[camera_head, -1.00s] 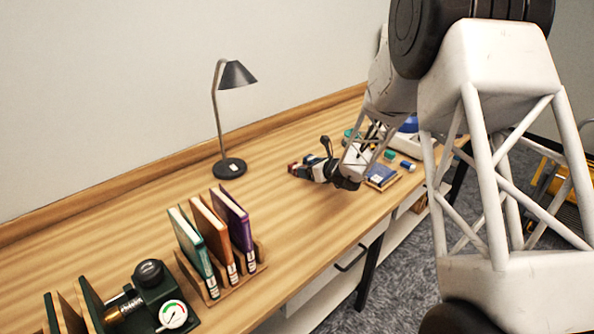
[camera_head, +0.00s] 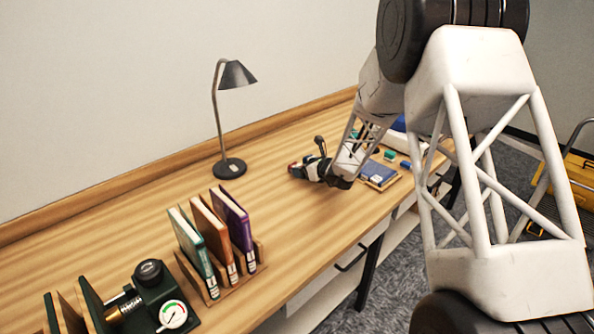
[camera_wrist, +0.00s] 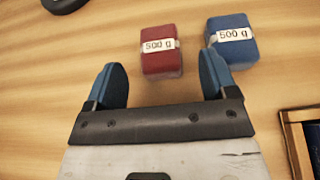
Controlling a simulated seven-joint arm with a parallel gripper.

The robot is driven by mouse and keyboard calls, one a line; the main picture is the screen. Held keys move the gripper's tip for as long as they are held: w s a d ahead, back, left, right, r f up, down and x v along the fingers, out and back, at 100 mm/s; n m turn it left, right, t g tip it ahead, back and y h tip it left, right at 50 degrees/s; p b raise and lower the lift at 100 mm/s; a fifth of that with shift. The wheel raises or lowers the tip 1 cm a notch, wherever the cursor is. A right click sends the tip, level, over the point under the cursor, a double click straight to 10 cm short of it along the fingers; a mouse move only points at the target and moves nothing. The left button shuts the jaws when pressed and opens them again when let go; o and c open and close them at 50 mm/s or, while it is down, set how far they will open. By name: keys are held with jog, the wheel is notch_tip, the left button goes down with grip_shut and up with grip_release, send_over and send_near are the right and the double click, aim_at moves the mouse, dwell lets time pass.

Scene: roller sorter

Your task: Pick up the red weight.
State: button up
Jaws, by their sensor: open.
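The red weight (camera_wrist: 161,60) stands on the wooden table in the wrist view, with a white label reading "500 g". My gripper (camera_wrist: 163,82) is open and empty. The rest of the weight is hidden there.
A blue weight (camera_wrist: 231,42), also labelled "500 g", stands close to the right of the red one, near my right finger. A wooden-edged tray (camera_head: 380,176) lies right of my gripper. A lamp (camera_head: 229,168) and a book rack (camera_head: 262,252) stand to the left.

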aim_at(297, 163)
jog(key=shift+x, duration=2.5)
jog(key=c, duration=1.3)
jog(key=shift+r, duration=0.1)
jog(key=shift+r, duration=0.7)
notch_tip(297, 163, up, 2)
jog(key=shift+r, duration=0.1)
jog(key=s+d, duration=0.1)
jog(key=s, duration=0.4)
jog(key=s+d, duration=0.1)
jog(key=s, duration=0.4)
jog(key=s+d+r, duration=0.1)
jog(key=s, duration=0.4)
jog(key=shift+s+d+r, duration=0.1)
jog(key=shift+s+d, duration=0.2)
jog(key=shift+s, duration=0.05)
